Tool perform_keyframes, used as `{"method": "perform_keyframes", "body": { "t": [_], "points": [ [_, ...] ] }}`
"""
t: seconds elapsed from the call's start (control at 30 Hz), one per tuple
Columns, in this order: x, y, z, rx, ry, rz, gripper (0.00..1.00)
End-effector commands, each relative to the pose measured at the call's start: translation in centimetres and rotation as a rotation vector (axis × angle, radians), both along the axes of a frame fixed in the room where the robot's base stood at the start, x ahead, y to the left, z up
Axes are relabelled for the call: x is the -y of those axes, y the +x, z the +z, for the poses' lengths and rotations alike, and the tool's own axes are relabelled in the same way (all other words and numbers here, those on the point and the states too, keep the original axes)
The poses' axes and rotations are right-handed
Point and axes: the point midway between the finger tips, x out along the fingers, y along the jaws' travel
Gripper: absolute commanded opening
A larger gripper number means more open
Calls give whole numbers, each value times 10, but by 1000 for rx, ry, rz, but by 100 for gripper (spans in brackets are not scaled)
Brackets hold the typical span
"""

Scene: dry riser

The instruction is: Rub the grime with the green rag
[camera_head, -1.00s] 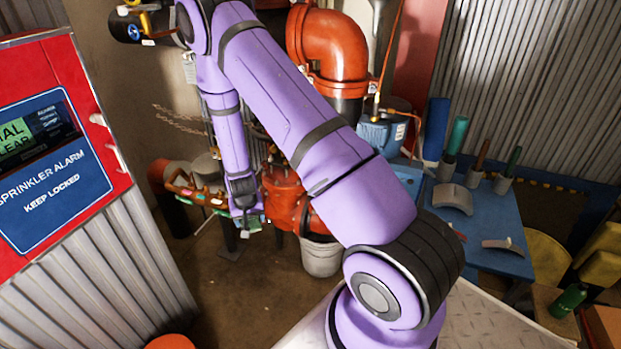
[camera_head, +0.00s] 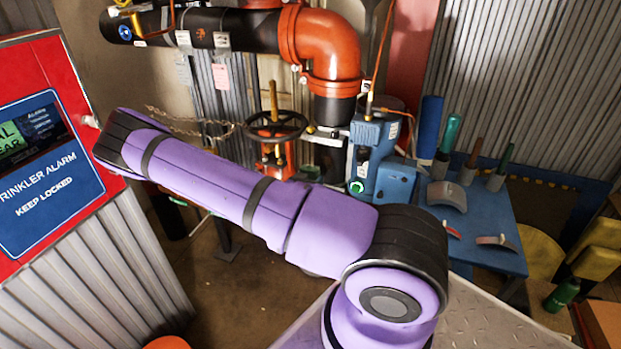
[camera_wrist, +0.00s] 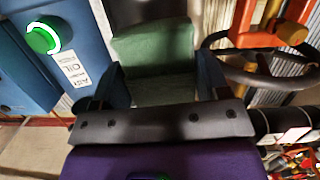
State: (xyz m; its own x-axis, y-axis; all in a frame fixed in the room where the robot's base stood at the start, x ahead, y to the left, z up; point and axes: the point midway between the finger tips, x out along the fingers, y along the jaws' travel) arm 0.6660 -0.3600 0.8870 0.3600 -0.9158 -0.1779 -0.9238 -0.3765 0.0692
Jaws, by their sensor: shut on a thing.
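The green rag (camera_wrist: 152,62) is held between the fingers of my gripper (camera_wrist: 160,85) in the wrist view, folded into a block-like pad. My gripper is shut on it. A dark, blurred surface (camera_wrist: 148,10) lies just past the rag's far edge; I cannot tell whether they touch. I cannot pick out the grime in either view.
A blue box (camera_head: 375,150) with a green button stands close left of the gripper in the wrist view (camera_wrist: 85,35). A handwheel (camera_head: 275,127) is close on the right there (camera_wrist: 262,72). Orange and black pipework (camera_head: 330,45) is above. A blue table (camera_head: 490,232) with tools stands at right.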

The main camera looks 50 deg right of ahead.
Motion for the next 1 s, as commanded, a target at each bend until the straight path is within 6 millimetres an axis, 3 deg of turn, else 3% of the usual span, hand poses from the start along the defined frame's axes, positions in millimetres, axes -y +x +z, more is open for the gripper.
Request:
{"method": "perform_keyframes", "body": {
  "t": [0.17, 0.7, 1.0],
  "points": [
    [8, -2, 12, 13, -30, 6, 50],
    [50, 15, 12, 11, -29, 5, 50],
    [60, 20, 12, 10, -28, 6, 50]
  ]
}}
